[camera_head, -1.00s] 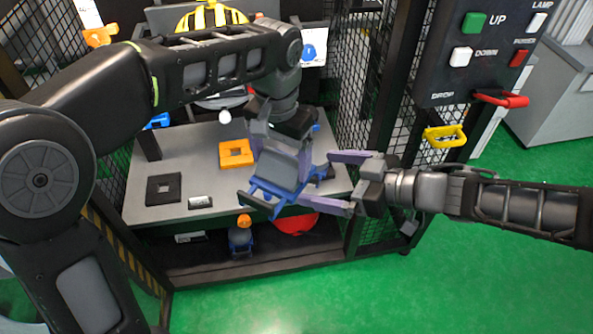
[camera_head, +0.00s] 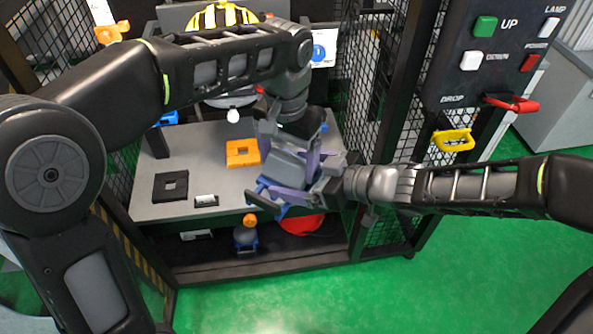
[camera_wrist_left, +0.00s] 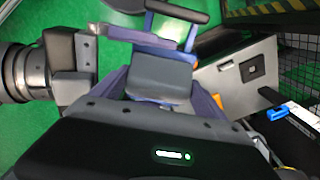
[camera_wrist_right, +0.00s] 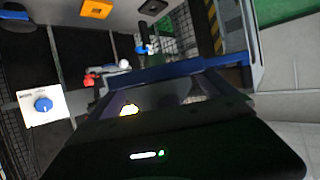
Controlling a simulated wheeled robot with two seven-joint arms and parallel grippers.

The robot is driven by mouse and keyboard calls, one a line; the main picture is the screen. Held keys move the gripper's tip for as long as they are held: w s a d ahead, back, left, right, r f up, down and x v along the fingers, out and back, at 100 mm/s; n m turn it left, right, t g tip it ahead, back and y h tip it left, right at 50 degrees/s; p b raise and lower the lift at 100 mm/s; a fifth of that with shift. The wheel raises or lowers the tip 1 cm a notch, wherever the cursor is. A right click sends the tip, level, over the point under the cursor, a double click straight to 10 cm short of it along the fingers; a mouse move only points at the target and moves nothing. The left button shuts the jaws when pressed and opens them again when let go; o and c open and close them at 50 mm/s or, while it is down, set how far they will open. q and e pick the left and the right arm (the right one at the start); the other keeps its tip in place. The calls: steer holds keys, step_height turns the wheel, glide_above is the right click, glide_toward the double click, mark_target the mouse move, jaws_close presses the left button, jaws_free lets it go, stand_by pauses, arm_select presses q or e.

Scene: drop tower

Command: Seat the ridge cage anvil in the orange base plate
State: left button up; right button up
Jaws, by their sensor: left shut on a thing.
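The ridge cage anvil (camera_head: 287,166), a grey block with a blue frame, is held above the table's front right by my left gripper (camera_head: 275,165). In the left wrist view the grey block (camera_wrist_left: 160,76) sits between its purple fingers. My right gripper (camera_head: 304,176) reaches in from the right. Its fingers are spread around the anvil; contact is unclear. In the right wrist view a blue bar (camera_wrist_right: 170,72) of the anvil crosses ahead of the gripper. The orange base plate (camera_head: 233,160), with a square hole, lies on the table left of the anvil, and shows in the right wrist view (camera_wrist_right: 97,9).
A black square plate (camera_head: 160,187) and a small label block (camera_head: 206,201) lie on the grey table (camera_head: 212,178). A caged mesh wall (camera_head: 385,105) and button panel (camera_head: 490,65) stand at right. A blue-and-orange object (camera_head: 246,236) and red item (camera_head: 300,225) sit below.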

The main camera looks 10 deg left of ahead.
arm_select(q)
steer(key=shift+r, duration=0.1)
arm_select(e)
steer(key=c, duration=1.5)
arm_select(q)
steer(key=o, duration=2)
steer(key=shift+c, duration=0.2)
arm_select(e)
steer(key=shift+r, duration=0.2)
arm_select(q)
steer(key=shift+w, duration=0.1)
